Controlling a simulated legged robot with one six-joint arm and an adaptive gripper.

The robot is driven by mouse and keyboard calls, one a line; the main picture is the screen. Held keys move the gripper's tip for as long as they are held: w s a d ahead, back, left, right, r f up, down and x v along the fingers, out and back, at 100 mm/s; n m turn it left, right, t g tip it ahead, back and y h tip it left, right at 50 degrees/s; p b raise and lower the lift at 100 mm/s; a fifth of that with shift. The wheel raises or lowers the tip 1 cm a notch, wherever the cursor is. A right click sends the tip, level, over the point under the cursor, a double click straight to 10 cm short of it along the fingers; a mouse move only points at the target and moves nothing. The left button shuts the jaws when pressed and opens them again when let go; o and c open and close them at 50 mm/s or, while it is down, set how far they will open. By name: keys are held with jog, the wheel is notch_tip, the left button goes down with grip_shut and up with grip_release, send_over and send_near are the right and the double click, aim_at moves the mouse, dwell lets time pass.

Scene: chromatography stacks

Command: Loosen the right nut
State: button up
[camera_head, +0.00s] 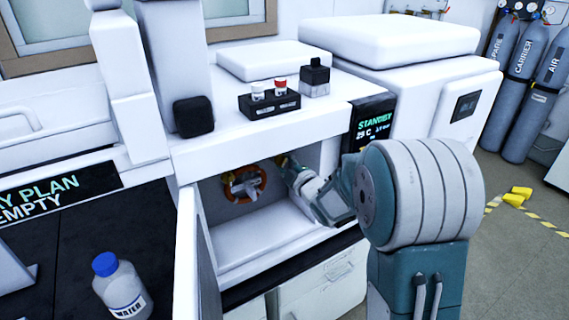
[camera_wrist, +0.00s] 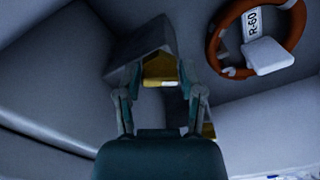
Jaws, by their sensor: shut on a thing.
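My gripper (camera_head: 299,178) reaches into the open oven compartment, right of the orange coil. In the wrist view, my gripper (camera_wrist: 160,85) is shut on a brass-yellow nut (camera_wrist: 160,70), which sits against a grey block; in the head view this is the right nut, mostly hidden by the gripper. Whether its thread is loose cannot be seen. A second small brass-coloured piece (camera_wrist: 208,130) shows partly behind the right finger. The orange coil (camera_head: 262,181) hangs at the back wall, apart from the gripper. It also shows in the wrist view (camera_wrist: 213,43) with a white R-60 tag.
The oven's open door (camera_head: 190,245) stands at the left of the opening. The oven floor (camera_head: 262,240) is bare. A black vial rack (camera_head: 268,108) stands on top of the instrument. A blue-capped water bottle (camera_head: 122,290) stands at lower left. Gas cylinders (camera_head: 520,90) stand far right.

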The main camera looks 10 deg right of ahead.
jog(key=n, duration=0.5)
jog(key=shift+a+f, duration=0.1)
jog(key=shift+f, duration=0.05)
jog(key=shift+s+f+n, duration=0.1)
jog(key=shift+n, duration=0.2)
dwell(0.3)
jog(key=o, duration=1)
jog(key=shift+o, duration=0.5)
jog(key=shift+a, duration=0.1)
jog(key=v, duration=1.1)
jog(key=shift+s, duration=0.35)
